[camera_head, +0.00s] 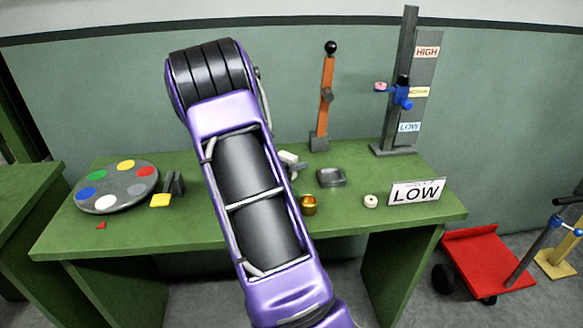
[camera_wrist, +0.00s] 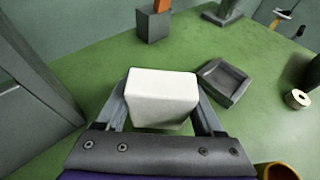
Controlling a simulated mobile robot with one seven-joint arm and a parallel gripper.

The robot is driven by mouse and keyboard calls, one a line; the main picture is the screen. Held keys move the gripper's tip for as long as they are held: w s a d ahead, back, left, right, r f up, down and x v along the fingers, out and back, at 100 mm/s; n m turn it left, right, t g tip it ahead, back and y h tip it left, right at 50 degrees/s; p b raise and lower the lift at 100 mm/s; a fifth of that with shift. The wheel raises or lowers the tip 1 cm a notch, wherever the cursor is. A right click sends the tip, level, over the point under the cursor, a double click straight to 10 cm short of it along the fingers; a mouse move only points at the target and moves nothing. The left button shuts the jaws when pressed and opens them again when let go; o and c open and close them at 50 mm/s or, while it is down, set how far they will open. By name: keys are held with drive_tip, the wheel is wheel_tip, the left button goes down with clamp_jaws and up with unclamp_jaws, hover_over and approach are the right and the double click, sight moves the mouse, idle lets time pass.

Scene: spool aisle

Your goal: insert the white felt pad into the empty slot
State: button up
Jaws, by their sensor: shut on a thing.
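The white felt pad (camera_wrist: 162,92) looks like a thick white block in the wrist view. My gripper (camera_wrist: 163,105) is shut on it, with one finger at each side, above the green table. In the head view my gripper (camera_head: 290,163) is near the table's middle, mostly hidden behind my arm. A shallow square grey dish (camera_wrist: 224,84), empty, lies just right of the pad in the wrist view; it also shows in the head view (camera_head: 331,177). I cannot tell whether this dish is the slot.
A round grey disc (camera_head: 130,188) with coloured spots and a dark bracket (camera_head: 173,186) stand left. An orange lever (camera_head: 326,95) and a HIGH/LOW post (camera_head: 407,120) stand behind. A gold cup (camera_head: 308,205), white ring (camera_head: 371,201) and LOW sign (camera_head: 416,192) stand right.

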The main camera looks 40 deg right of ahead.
drive_tip(key=shift+f, duration=0.55)
drive_tip(key=shift+f, duration=0.2)
drive_tip(key=o, duration=1.3)
drive_tip(key=shift+o, duration=0.2)
drive_tip(key=shift+r, duration=0.1)
